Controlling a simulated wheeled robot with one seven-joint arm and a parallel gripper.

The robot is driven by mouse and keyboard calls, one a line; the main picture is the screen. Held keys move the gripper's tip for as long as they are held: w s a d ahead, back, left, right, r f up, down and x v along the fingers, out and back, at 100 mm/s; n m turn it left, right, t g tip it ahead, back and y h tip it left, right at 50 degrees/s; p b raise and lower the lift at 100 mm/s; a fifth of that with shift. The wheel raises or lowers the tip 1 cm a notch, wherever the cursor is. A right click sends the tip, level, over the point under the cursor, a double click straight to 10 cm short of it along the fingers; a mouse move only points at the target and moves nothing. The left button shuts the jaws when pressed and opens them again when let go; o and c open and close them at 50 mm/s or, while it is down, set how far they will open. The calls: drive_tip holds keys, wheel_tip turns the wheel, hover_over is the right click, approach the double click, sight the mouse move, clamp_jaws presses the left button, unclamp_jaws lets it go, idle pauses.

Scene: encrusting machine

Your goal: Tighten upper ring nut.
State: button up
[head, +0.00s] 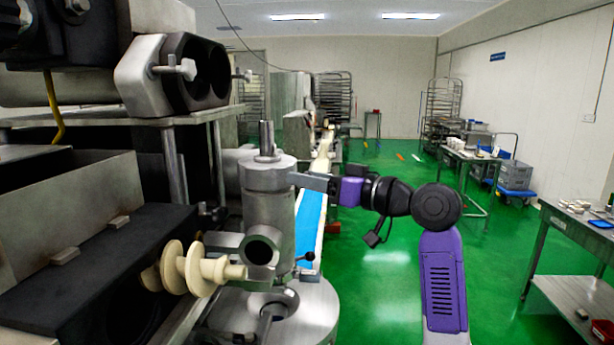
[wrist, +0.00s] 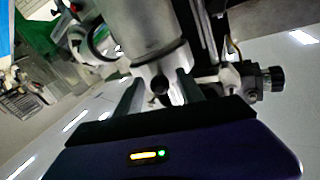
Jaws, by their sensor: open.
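The upper ring nut (head: 262,178) appears to be the wide metal collar on top of the upright cylinder (head: 268,222) in the head view. A short shaft stands up from its top. My gripper (head: 300,180) reaches in from the right, level with the collar and close against its right side. In the wrist view the two fingers of my gripper (wrist: 160,92) are apart, with a narrower metal part between their tips. Whether the fingers touch the metal cannot be told.
A cream auger screw (head: 188,270) lies left of the cylinder. The machine's housing (head: 85,175) fills the left side. A blue conveyor belt (head: 309,222) runs behind the cylinder. Steel tables (head: 570,228) stand at right, with open green floor between.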

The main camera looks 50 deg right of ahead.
drive_tip(key=shift+w, duration=0.25)
drive_tip(key=shift+c, duration=0.3)
clamp_jaws()
idle(1.0)
